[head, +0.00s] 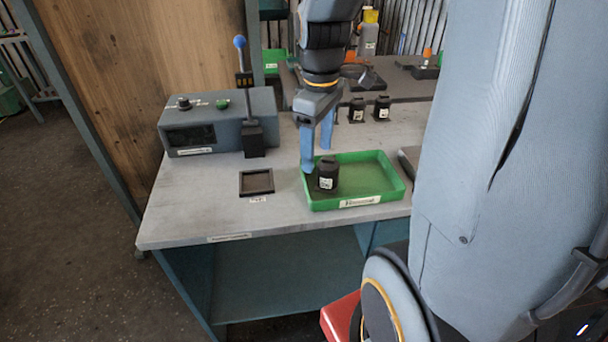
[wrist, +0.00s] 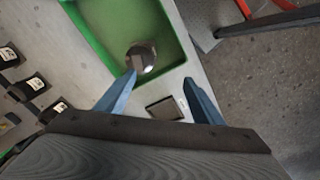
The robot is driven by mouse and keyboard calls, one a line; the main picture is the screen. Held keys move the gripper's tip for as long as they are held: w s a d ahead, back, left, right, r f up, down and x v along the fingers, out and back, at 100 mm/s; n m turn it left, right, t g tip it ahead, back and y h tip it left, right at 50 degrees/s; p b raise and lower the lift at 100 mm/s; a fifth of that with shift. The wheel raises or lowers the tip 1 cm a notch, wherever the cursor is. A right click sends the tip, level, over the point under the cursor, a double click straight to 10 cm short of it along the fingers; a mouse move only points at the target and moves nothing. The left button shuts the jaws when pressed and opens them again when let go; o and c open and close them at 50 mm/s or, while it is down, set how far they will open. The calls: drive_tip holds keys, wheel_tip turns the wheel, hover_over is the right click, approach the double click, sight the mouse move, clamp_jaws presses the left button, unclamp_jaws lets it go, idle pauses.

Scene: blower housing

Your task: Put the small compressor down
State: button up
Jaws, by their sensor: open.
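The small compressor (head: 327,173), a black cylinder with a white label, stands upright in the left part of the green tray (head: 358,203). In the wrist view the compressor (wrist: 141,58) is seen from above near the tray's (wrist: 103,52) corner, just beyond the tip of one finger. My gripper (head: 316,160) is open with blue fingers, one at the tray's left edge beside the compressor. In the wrist view nothing is held between the fingers of my gripper (wrist: 159,78). Whether a finger touches the compressor I cannot tell.
A square black recess or pad (head: 256,182) lies left of the tray on the grey bench (head: 190,215). A grey control box (head: 215,122) and a blue-knobbed lever (head: 243,85) stand behind it. Similar black parts (head: 382,107) stand at the back. Bare bench lies front left.

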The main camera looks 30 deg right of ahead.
drive_tip(key=s+a+f+m, duration=0.1)
drive_tip(key=s+a+m, duration=0.1)
drive_tip(key=s+a+f+m, duration=0.2)
drive_tip(key=a, duration=0.1)
drive_tip(key=s+a+f+m, duration=0.2)
drive_tip(key=a+m, duration=0.1)
drive_tip(key=shift+s+a+f+t, duration=0.1)
drive_tip(key=shift+a+t, duration=0.05)
drive_tip(key=shift+t, duration=0.25)
